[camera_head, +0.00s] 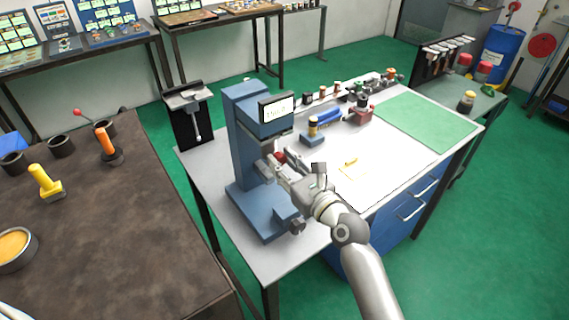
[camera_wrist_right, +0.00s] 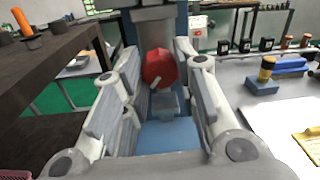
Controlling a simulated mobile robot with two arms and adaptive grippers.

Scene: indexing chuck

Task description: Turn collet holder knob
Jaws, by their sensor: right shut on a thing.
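In the head view the red knob (camera_head: 273,160) is partly hidden by my right gripper (camera_head: 284,172). My right gripper reaches in from the front right. In the right wrist view its two fingers (camera_wrist_right: 157,75) stand on either side of the knob, and it is shut on it. My left gripper is not in view.
A dark table (camera_head: 110,230) with a yellow-handled tool (camera_head: 45,183) stands left, across a narrow gap.

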